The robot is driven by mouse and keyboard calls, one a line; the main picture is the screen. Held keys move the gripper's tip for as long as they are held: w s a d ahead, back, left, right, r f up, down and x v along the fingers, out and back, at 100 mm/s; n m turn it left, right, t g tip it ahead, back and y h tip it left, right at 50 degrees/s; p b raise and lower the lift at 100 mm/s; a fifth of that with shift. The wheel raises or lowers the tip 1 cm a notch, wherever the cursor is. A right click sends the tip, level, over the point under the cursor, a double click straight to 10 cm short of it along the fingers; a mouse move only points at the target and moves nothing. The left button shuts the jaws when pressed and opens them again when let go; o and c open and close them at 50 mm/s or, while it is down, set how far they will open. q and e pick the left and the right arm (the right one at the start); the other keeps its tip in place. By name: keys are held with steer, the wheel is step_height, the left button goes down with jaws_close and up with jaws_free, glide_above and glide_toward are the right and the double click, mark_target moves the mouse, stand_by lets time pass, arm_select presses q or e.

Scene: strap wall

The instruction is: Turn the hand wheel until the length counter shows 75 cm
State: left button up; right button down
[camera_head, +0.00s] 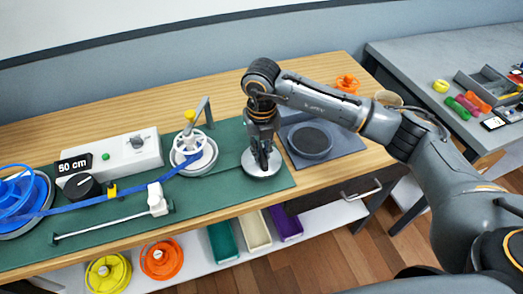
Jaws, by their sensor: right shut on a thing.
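The length counter (75,165) is a black display reading "50 cm" on a white box. A blue strap (140,189) runs from a blue reel (16,202) at the left to a white spoked wheel (188,145) with a yellow knob (190,115). Right of it, a round grey disc (262,170) lies on the green mat. My right gripper (262,160) points straight down and is shut at the middle of this disc. Its fingers hide the gripped part. I cannot tell for sure which wheel is the hand wheel. My left gripper is out of view.
A dark round plate (311,139) on a grey pad sits right of my gripper. An orange reel (347,83) is behind it. A white slider (157,198) stands near the mat's front. Yellow and orange reels (161,258) and bins are on the shelf below. A grey side table is at right.

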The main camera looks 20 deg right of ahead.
mark_target(261, 152)
steer(key=shift+m, duration=0.3)
steer(key=c, duration=1.3)
jaws_free()
step_height(261, 152, up, 12)
